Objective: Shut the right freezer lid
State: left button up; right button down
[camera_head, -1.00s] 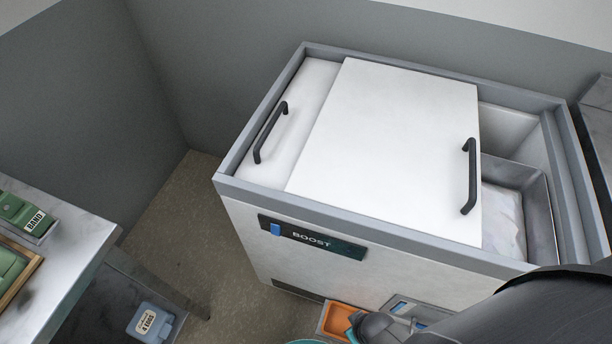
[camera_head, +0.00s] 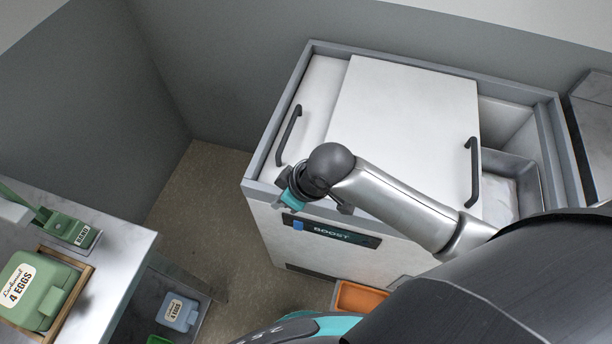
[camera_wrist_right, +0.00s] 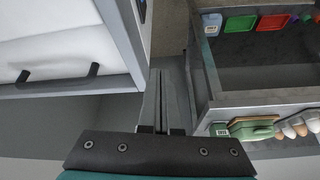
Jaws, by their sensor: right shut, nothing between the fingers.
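The right freezer lid (camera_head: 405,120) is a white panel with a black handle (camera_head: 473,172) near its right edge. It lies slid to the left over part of the left lid (camera_head: 318,100), so the right end of the freezer (camera_head: 400,260) is open. My right gripper (camera_head: 290,199) is at the freezer's front left rim, left of the right lid and below the left lid's handle (camera_head: 288,135). In the right wrist view its fingers (camera_wrist_right: 161,105) are together and empty, beside the freezer edge. My left gripper is not in view.
A grey bin (camera_head: 517,168) shows inside the open end. A table (camera_head: 125,262) with green egg boxes (camera_head: 38,290) stands at the left, with containers on a shelf below. An orange tray (camera_head: 360,298) is near the freezer's front. Floor (camera_head: 205,205) is clear between table and freezer.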

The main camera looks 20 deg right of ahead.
jog(key=w+d+r+n+g+h+p, duration=0.1)
jog(key=w+d+r+n, duration=0.1)
jog(key=w+d+r, duration=0.35)
jog(key=x, duration=0.3)
jog(key=d+b+x, duration=0.1)
jog(key=x, duration=0.7)
jog(key=shift+s+d+f, duration=0.25)
jog(key=shift+d+f, duration=0.05)
jog(key=shift+f, duration=0.1)
jog(key=s+d, duration=0.1)
jog(key=d, duration=0.1)
jog(key=shift+s+d+p, duration=0.25)
jog(key=shift+s+p, duration=0.1)
jog(key=shift+s, duration=0.05)
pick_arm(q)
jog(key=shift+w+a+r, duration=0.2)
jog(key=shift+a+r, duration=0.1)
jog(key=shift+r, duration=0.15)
pick_arm(e)
jog(key=shift+s+d, duration=0.25)
jog(key=shift+d, duration=0.05)
jog(key=shift+s+d, duration=0.1)
